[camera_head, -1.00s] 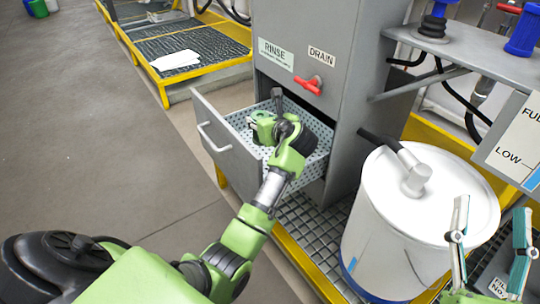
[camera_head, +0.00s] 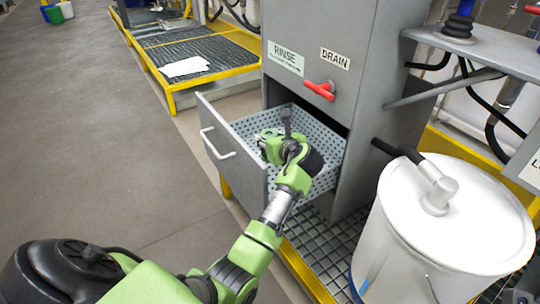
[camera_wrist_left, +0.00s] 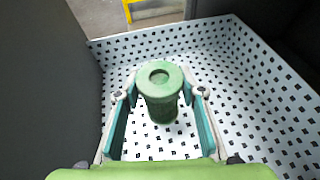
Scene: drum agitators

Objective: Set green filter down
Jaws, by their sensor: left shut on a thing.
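The green filter (camera_wrist_left: 162,100) is an upright cylinder with a round hole in its top, seen in the left wrist view. It is in the perforated drawer tray (camera_wrist_left: 245,85), low over or on the tray floor; I cannot tell if it touches. My left gripper (camera_wrist_left: 160,90) is shut on it, with a teal-padded finger on each side. In the head view, my left gripper (camera_head: 268,145) reaches down inside the open drawer (camera_head: 232,160), and the filter is hard to make out there. My right gripper is not in view.
The drawer pulls out of a grey cabinet (camera_head: 305,25) labelled RINSE and DRAIN, with a red valve handle (camera_head: 319,90) above it. A white lidded drum (camera_head: 440,240) stands at the right. The tray floor around the filter is clear.

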